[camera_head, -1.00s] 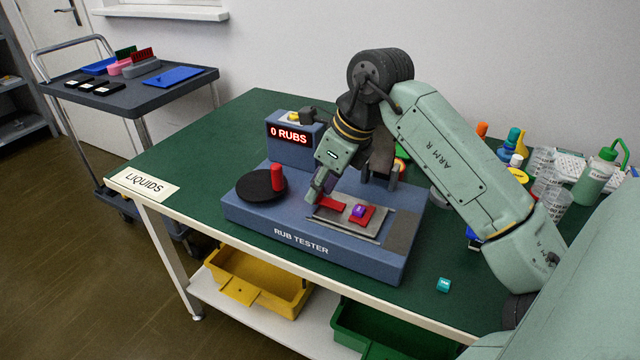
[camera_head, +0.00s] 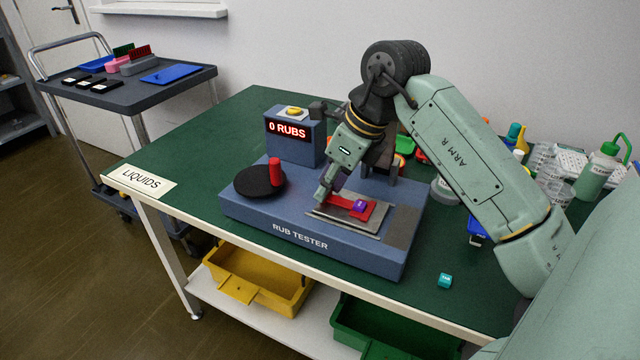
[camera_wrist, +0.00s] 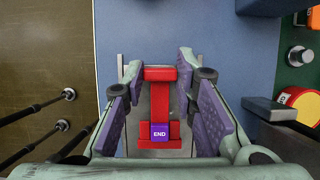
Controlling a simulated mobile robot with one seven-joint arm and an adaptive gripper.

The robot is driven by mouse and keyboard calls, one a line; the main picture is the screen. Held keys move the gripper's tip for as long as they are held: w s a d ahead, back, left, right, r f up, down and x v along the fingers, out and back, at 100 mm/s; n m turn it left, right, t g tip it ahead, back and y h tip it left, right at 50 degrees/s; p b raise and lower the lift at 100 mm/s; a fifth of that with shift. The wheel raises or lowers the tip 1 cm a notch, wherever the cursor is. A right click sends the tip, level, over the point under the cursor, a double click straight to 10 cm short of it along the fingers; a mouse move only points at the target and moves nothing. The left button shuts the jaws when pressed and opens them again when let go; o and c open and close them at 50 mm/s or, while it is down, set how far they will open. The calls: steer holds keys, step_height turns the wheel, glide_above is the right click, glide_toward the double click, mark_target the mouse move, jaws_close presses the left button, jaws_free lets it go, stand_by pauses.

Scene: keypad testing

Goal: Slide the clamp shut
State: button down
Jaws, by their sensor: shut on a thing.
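The red clamp lies on the grey metal plate (camera_head: 375,222) of the blue rub tester (camera_head: 260,214). Its red sliding part (camera_wrist: 160,73) has a crossbar and a stem reaching a red jaw block (camera_wrist: 147,144). A purple block marked END (camera_wrist: 160,131) sits at the jaw; it also shows in the head view (camera_head: 360,204). The stem end appears to reach the purple block, though contact is hard to judge. My gripper (camera_wrist: 160,68) is shut on the sliding part, one purple-padded finger on each side of the crossbar.
The tester carries a black disc (camera_head: 252,182) with a red knob (camera_head: 275,170) and a display box (camera_head: 288,131) reading 0 RUBS. Bottles and cups crowd the right rear.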

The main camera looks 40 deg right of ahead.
steer(key=shift+s, duration=0.15)
steer(key=c, duration=1.3)
jaws_free()
steer(key=v, duration=1.2)
